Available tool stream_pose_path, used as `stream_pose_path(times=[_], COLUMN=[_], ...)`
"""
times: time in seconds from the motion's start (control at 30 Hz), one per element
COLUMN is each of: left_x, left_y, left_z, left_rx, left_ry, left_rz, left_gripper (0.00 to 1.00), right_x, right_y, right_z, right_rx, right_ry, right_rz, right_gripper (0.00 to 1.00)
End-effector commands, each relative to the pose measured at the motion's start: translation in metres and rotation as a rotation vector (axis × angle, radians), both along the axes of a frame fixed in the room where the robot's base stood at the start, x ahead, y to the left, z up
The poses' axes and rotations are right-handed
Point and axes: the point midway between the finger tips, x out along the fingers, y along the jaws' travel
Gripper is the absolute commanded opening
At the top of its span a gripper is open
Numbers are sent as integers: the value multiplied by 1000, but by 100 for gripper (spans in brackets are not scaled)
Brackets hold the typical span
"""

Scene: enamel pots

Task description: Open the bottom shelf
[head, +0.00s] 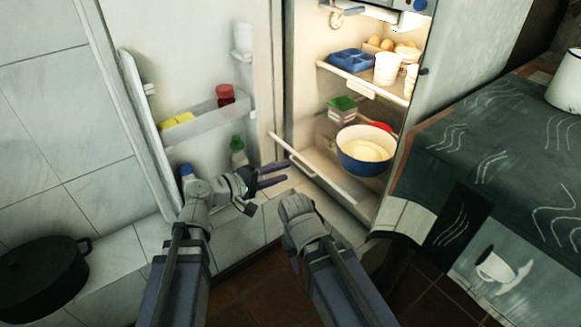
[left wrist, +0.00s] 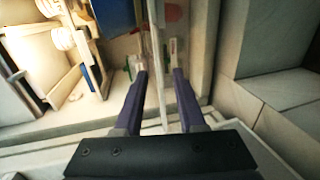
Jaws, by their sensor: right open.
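The fridge stands open, and its bottom shelf (head: 335,183) is a drawer-like compartment with a pale front panel running diagonally in the head view. My left gripper (head: 287,174) is at the left part of this panel. In the left wrist view its two dark fingers (left wrist: 159,75) are apart, with the thin upright panel (left wrist: 154,45) between them; I cannot tell whether either finger touches it. My right gripper (head: 296,208) is below and in front of the panel, empty as far as I see; its fingertips are mostly hidden by its own hand.
The fridge door (head: 150,130) with bottles is swung open at left. A cloth-covered table (head: 490,150) is at right, a black pot (head: 42,278) at lower left.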

Motion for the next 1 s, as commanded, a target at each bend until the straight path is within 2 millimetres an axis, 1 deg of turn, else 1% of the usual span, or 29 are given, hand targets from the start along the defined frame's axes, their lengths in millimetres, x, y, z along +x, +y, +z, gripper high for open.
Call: stream_pose_path(times=[0.03,0.1,0.2,0.77,0.87,0.97,1.0], left_x=[-5,-8,-11,-13,-18,-30,-36], left_y=[6,12,17,18,17,21,26], left_z=[3,4,5,2,-12,-44,-60], left_rx=[0,0,-1,12,89,259,347], left_ry=[-1,0,-1,0,7,25,37], left_rz=[3,2,1,-4,-35,-97,-129], left_gripper=[39,39,39,39,39,39,39], right_x=[0,0,0,0,0,0,0], right_y=[0,0,0,0,0,0,0], right_z=[3,4,5,4,4,4,4], right_rx=[0,0,0,0,0,0,0], right_ry=[0,0,0,0,0,0,0], right_rz=[0,0,0,0,0,0,0], right_gripper=[43,43,43,43,43,43,43])
